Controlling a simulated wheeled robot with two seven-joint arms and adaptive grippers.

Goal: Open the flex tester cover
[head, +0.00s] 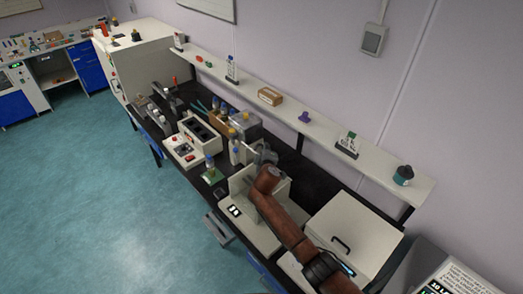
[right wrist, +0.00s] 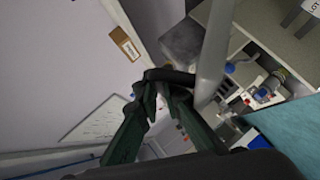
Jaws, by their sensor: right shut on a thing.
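A white machine (head: 252,228) with a small dark switch panel stands on the black bench under my right arm. I take it for the flex tester, but no label on it is readable. My right gripper (head: 262,155) is at the back of this machine, small and partly merged with grey parts there. In the right wrist view its dark green fingers (right wrist: 168,88) are shut on a dark curved bar (right wrist: 172,75), which looks like a handle. A grey rod (right wrist: 214,55) runs close beside the fingers. My arm hides much of the machine, and how far the cover stands open is unclear.
A white lidded box (head: 355,235) with a dark handle stands to the right. A white instrument (head: 192,142) and bottles stand to the left. A wall shelf (head: 300,120) with small items runs behind the bench (head: 310,175). The floor (head: 110,195) in front is clear.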

